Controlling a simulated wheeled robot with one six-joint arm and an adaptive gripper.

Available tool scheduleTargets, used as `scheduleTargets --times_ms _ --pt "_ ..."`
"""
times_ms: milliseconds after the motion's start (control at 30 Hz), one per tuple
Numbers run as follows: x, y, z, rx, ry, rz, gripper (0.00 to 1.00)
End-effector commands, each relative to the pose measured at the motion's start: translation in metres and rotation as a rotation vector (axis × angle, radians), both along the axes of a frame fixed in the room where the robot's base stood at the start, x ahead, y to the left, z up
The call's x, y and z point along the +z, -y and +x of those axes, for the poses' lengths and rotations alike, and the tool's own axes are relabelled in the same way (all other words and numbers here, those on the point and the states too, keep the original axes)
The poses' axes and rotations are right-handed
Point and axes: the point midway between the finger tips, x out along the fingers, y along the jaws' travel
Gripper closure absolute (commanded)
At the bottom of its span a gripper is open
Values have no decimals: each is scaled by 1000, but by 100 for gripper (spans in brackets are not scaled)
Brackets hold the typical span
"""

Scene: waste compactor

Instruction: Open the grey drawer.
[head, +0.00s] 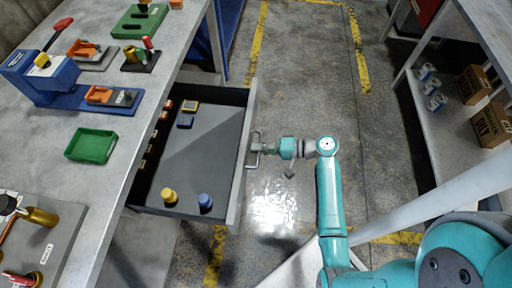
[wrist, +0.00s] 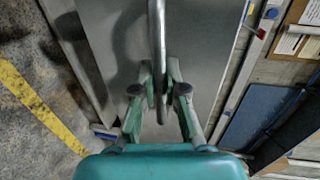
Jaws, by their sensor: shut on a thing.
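The grey drawer (head: 246,150) under the workbench stands pulled out, with its inside in view from above in the head view. Its front also fills the middle of the wrist view (wrist: 205,50). A metal bar handle (head: 253,152) is on the drawer front. My gripper (head: 262,149) is at the handle, and in the wrist view its two fingers (wrist: 160,88) are shut on the handle bar (wrist: 159,40). Inside the drawer lie a yellow knob-like piece (head: 169,196), a blue one (head: 205,201) and several small items along the left side.
The workbench top (head: 120,165) holds a green tray (head: 91,146), a blue press (head: 45,75) and several tools. A shelf (head: 445,115) with blue cans and cardboard boxes stands at right. The floor (head: 310,90) between them is clear, with yellow lines.

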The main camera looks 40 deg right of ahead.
Motion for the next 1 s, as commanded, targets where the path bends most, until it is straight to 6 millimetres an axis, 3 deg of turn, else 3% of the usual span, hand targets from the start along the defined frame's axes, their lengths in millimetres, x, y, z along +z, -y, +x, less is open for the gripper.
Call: scheduleTargets --times_ms 267,300,400,767,1000 --pt "-1 0 0 1 -2 0 100" --pt "-1 0 0 1 -2 0 82" --pt "-1 0 0 1 -2 0 63" --pt "1 3 -2 -2 0 0 63" --pt "6 24 -23 -6 0 0 63"
